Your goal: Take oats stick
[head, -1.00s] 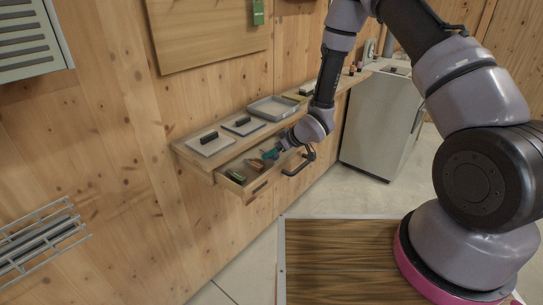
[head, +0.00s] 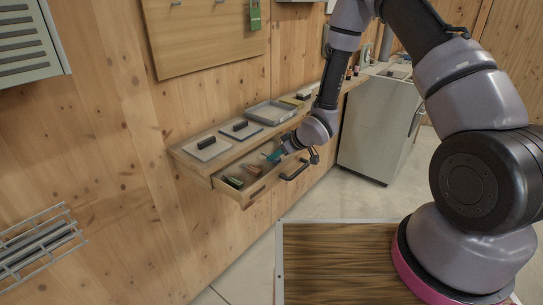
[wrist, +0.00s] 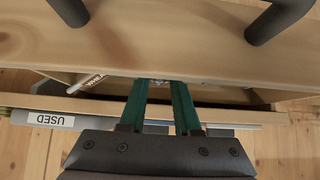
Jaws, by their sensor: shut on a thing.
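My gripper (head: 273,156) reaches into an open wooden drawer (head: 262,186); its teal fingers also show in the wrist view (wrist: 158,92). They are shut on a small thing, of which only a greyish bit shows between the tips. The fingers and drawer hide the rest, and I cannot tell whether it is the oats stick. A green stick (head: 233,182) and a reddish stick (head: 253,170) lie in the drawer, left of the fingers. A stick with white lettering (wrist: 92,80) shows left of the fingers in the wrist view; I cannot read it.
The shelf above holds two flat plates with dark grips (head: 207,143) and a grey tray (head: 272,111). A "USED" label (wrist: 50,119) shows in the wrist view. A grey cabinet (head: 378,130) stands right.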

